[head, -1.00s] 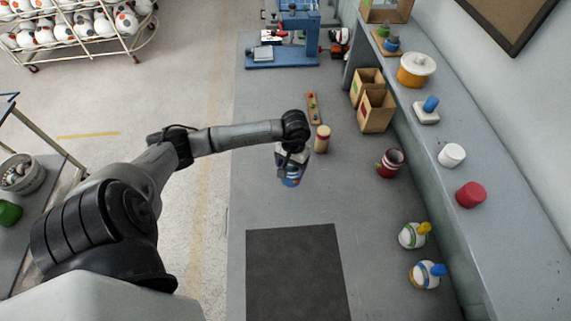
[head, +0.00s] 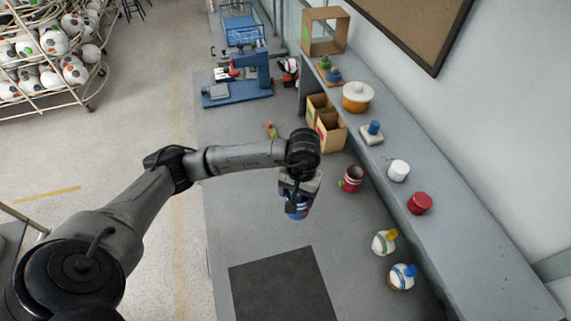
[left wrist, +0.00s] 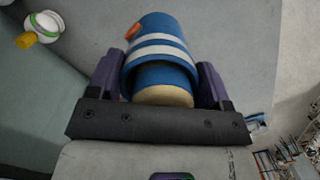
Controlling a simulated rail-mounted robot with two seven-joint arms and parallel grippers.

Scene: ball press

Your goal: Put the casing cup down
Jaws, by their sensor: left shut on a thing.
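The casing cup (head: 298,213) is blue with white bands and an orange-red patch. My left gripper (head: 297,196) is shut on it above the grey bench, beyond the dark mat (head: 283,288). In the left wrist view the cup (left wrist: 160,42) sits between the two purple fingers of the gripper (left wrist: 158,78), with a tan round part at its near end. I cannot tell whether the cup touches the bench. My right gripper is not in view.
A red striped cup (head: 352,178) stands to the right. Wooden boxes (head: 331,131) and a blue press (head: 240,88) stand further back. The mat is clear.

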